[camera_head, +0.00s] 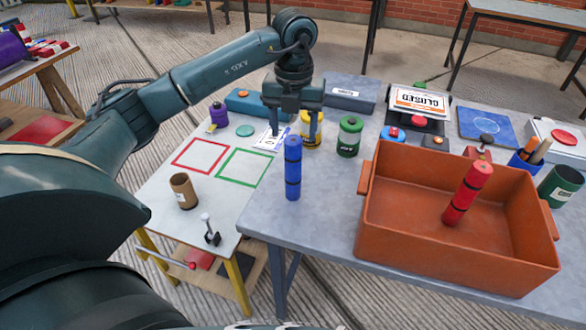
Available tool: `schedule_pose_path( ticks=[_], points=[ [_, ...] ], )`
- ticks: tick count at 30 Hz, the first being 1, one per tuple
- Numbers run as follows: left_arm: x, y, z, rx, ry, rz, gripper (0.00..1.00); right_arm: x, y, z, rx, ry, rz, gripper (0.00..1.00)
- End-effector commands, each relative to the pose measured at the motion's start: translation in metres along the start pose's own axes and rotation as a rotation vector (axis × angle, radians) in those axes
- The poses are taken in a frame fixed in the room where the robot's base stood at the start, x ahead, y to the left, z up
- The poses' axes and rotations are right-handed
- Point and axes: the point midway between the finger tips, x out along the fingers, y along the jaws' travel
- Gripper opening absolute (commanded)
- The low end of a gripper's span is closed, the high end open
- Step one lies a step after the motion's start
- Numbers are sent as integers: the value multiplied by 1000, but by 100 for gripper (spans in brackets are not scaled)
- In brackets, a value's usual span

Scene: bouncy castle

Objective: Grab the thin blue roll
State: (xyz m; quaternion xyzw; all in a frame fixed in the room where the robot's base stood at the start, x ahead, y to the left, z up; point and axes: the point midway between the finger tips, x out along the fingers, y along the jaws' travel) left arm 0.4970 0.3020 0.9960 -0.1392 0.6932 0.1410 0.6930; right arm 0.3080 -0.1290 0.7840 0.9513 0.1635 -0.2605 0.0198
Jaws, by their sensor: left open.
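The thin blue roll (293,172) stands upright near the left edge of the grey table (320,232), with dark bands around it. My left gripper (293,128) points down behind and above the roll's top, with its fingers apart and nothing seen between them. In the picture the gripper's lower end nearly meets the roll's top; I cannot tell whether they touch. My right gripper does not show.
An orange crate (440,245) holding a red roll (467,194) stands right of the blue roll. A yellow can (311,130) and a green can (349,136) stand behind it. A lower white table (212,205) with red and green squares lies left.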

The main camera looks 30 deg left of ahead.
Motion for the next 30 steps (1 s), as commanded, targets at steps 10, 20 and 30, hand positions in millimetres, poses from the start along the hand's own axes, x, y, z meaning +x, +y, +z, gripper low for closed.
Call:
schedule_pose_path(
  ticks=[10, 20, 30],
  points=[
    [33, 1, -2, 1, 5, 1, 61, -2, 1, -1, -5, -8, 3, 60],
    [70, 2, -3, 2, 1, -1, 61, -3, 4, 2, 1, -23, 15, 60],
    [70, 1, -3, 2, 0, -2, 49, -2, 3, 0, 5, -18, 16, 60]
  ],
)
